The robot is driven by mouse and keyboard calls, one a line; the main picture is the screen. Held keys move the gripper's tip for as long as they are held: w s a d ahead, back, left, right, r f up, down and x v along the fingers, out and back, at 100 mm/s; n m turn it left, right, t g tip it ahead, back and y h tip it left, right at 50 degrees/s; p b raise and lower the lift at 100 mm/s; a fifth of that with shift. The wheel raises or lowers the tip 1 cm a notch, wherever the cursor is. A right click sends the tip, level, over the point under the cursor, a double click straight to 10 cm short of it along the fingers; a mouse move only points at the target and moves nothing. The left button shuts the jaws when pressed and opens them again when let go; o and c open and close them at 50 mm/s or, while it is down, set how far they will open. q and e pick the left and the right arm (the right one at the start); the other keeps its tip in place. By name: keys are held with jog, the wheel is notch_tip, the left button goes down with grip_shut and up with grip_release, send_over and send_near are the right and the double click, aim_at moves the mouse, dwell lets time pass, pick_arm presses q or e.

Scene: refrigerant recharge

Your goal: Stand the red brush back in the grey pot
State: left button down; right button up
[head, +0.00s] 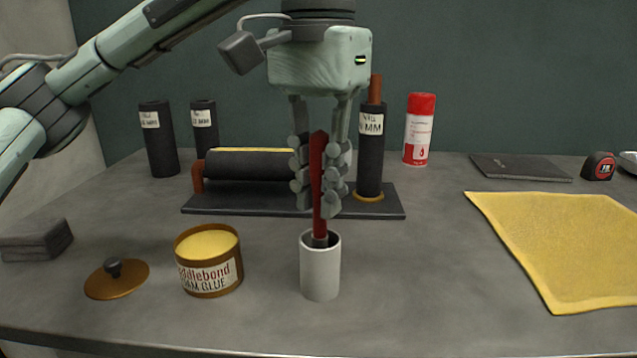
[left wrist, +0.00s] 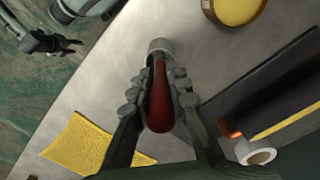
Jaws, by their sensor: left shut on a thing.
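The red brush (head: 318,170) is upright between the fingers of my left gripper (head: 319,185), which is shut on its handle. The brush's lower end, with a dark ferrule, is at the mouth of the grey pot (head: 320,272) and partly inside it. The pot hides the bristles, and I cannot tell if they touch the bottom. In the left wrist view the brush (left wrist: 160,97) lies between the fingers, with the pot's rim (left wrist: 160,46) just beyond its far end. My right gripper is not clearly seen in the head view.
An open glue tin (head: 209,262) and its lid (head: 116,278) stand left of the pot. A dark tray (head: 240,207) with black rolls is behind. A red and white can (head: 419,130) stands further back. A yellow cloth (head: 565,245) lies at right. The bench between pot and cloth is clear.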

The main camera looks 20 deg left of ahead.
pick_arm(q)
jog(key=c, duration=1.4)
grip_release()
notch_tip(320, 180, up, 12)
